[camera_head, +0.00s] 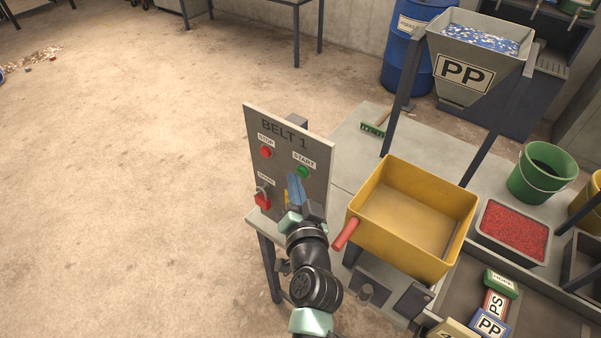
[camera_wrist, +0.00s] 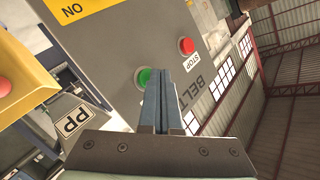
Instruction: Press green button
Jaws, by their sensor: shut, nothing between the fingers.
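The green button (camera_head: 303,171) sits on the upright grey "BELT 1" panel (camera_head: 285,130), under a "START" label. It also shows in the wrist view (camera_wrist: 143,77), partly behind my fingers. My gripper (camera_head: 293,178) is shut and empty, its blue fingers together just in front of the panel, close to and slightly below-left of the green button in the head view. I cannot tell whether the tips touch the panel.
A red "STOP" button (camera_head: 266,152) is left of the green one. A red padlock-like switch (camera_head: 263,200) is below it. A yellow bin (camera_head: 375,225) with a red handle (camera_head: 346,233) stands right of my arm. A PP hopper (camera_head: 465,75) is behind.

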